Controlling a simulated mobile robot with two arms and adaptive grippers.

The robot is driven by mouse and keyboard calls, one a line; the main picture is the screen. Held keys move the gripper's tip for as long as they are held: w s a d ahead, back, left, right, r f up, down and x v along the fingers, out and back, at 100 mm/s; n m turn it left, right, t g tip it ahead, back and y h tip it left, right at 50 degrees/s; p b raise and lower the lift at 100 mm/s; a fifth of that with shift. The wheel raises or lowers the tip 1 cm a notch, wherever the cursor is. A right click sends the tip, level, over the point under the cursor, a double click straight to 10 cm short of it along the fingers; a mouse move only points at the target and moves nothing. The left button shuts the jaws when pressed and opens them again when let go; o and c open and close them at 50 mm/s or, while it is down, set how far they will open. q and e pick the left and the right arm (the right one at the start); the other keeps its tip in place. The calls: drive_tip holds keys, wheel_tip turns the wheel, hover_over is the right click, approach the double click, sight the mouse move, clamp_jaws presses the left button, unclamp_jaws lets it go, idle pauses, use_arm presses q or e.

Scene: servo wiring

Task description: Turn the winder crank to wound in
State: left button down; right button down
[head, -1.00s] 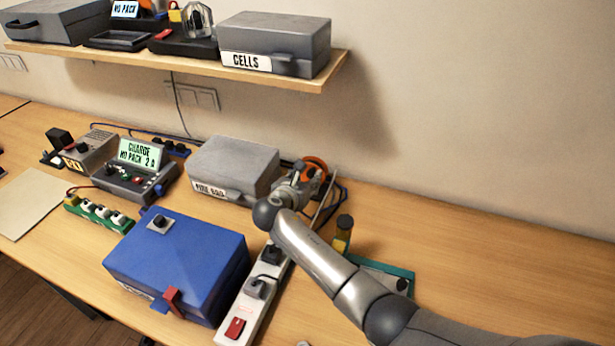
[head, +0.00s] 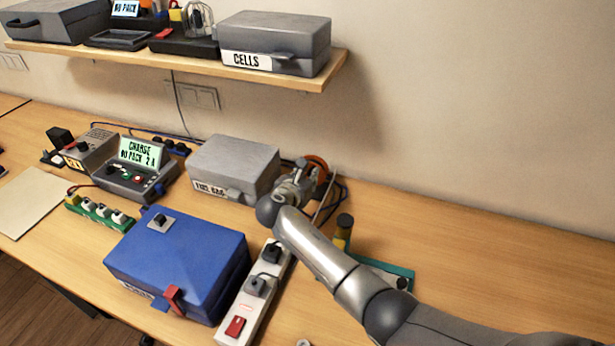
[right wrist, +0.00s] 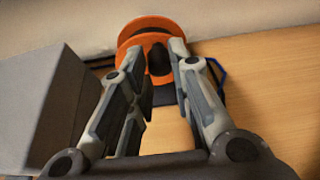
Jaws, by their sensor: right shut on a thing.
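The winder is an orange reel (head: 318,166) on a dark stand at the back of the bench, mostly hidden behind my right gripper in the head view. In the right wrist view the orange reel (right wrist: 140,30) stands straight ahead, with a dark part at its middle. My right gripper (head: 300,180) is at the reel's near side. Its two fingers (right wrist: 162,62) reach to the reel's face and are shut on a dark part there, which looks like the crank; the fingertips partly hide it. My left gripper is not in view.
A grey case (head: 235,168) stands just left of the reel, close to my right gripper. A white power strip (head: 240,310) and a blue box (head: 180,260) lie in front. A yellow and black cylinder (head: 343,230) stands by my forearm.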

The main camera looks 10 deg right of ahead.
drive_tip(key=shift+s+d+f+m+t+y, duration=0.2)
drive_tip(key=shift+d+m+t+y, duration=0.15)
drive_tip(key=shift+m, duration=0.4)
drive_tip(key=shift+s+d+f+m+t+y, duration=0.25)
drive_tip(key=shift+m+y, duration=0.2)
drive_tip(key=shift+m, duration=0.35)
drive_tip(key=shift+s+d+f+m+t+y, duration=0.1)
drive_tip(key=shift+d+f+m+t+y, duration=0.25)
drive_tip(key=shift+m, duration=0.4)
drive_tip(key=shift+a+r, duration=0.1)
drive_tip(key=shift+r, duration=0.05)
drive_tip(key=c, duration=1.3)
unclamp_jaws()
